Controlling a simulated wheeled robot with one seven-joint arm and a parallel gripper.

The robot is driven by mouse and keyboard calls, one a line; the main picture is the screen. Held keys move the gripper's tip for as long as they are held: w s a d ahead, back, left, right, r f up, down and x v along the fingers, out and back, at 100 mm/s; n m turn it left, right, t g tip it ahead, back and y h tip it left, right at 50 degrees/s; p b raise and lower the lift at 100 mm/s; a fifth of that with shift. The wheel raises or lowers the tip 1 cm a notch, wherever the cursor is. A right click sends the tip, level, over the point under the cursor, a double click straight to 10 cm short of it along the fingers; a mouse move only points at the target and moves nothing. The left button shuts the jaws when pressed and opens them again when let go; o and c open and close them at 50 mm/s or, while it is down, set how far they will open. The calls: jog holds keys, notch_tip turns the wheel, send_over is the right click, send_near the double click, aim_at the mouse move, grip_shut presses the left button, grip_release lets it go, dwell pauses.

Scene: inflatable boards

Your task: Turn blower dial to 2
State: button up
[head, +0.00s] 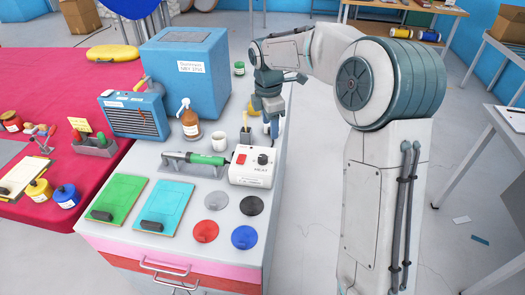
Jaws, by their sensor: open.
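A white control box (251,167) marked HEAT stands on the grey bench top. It has a red switch (241,159) on the left and a dark round dial (263,158) on the right. The dial's numbers and pointer are too small to read. A hot-air tool with a green handle (207,159) lies in a grey cradle to the left of the box. My gripper (272,122) points down behind the box, above the bench's right side, apart from the dial. It is open; its fingertips are small and partly hard to make out.
A brush pot (246,137) and white cup (192,143) stand close behind the box. A brown spray bottle (188,120) and large blue box (183,65) are farther back. Coloured discs, including a red one (205,231), lie in front.

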aim_at(263, 157)
jog(key=w+f+n, duration=0.1)
jog(key=f, duration=0.4)
jog(key=w+a+f+n+p, duration=0.1)
jog(key=w+f, duration=0.1)
jog(key=f, duration=0.4)
jog(key=w+a+f+n+p, duration=0.1)
jog(key=f, duration=0.5)
jog(key=shift+w+n+g+y, duration=0.25)
jog(key=shift+n+g+y, duration=0.05)
jog(key=c, duration=1)
